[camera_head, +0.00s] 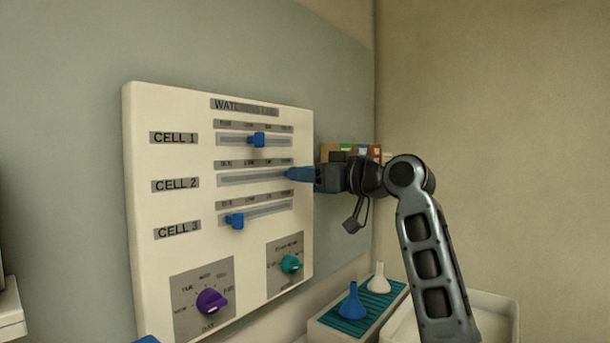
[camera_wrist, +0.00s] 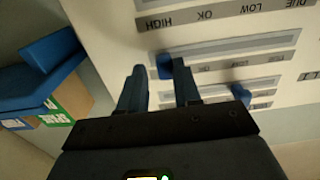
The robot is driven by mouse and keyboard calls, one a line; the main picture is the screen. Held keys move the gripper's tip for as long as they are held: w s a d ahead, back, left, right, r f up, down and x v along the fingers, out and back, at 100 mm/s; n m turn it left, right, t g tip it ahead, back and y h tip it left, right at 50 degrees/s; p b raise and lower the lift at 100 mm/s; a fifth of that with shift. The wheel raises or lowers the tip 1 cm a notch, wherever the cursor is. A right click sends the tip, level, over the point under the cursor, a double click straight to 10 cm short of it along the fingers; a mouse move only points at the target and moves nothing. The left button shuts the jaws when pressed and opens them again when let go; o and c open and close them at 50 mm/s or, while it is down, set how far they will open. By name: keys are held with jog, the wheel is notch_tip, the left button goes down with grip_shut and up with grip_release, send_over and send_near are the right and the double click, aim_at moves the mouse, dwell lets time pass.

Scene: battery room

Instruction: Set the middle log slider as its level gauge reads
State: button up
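The white log panel (camera_head: 140,150) has three horizontal slider tracks for CELL 1, CELL 2 and CELL 3. The middle CELL 2 track (camera_head: 245,178) has its right end hidden by my gripper (camera_head: 295,174). The upside-down wrist view shows its blue knob (camera_wrist: 164,66) at the HIGH end. My gripper (camera_wrist: 158,75) is open there, its fingers apart with the knob between their tips, nearer the right finger. Contact is unclear. The CELL 1 knob (camera_head: 258,139) is near mid-track; the CELL 3 knob (camera_head: 235,220) is left of middle. I see no level gauge.
A purple dial (camera_head: 211,301) and a teal dial (camera_head: 290,264) sit low on the panel. A blue funnel (camera_head: 351,302) and a white funnel (camera_head: 378,279) stand on a teal mat. Coloured boxes (camera_head: 350,150) are behind my gripper. A pale tray (camera_head: 490,305) lies lower right.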

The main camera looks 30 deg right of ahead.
jog(key=shift+o, duration=1.1)
jog(key=b+v, duration=0.1)
jog(key=v, duration=0.6)
jog(key=shift+s+b, duration=0.35)
jog(key=shift+d, duration=0.1)
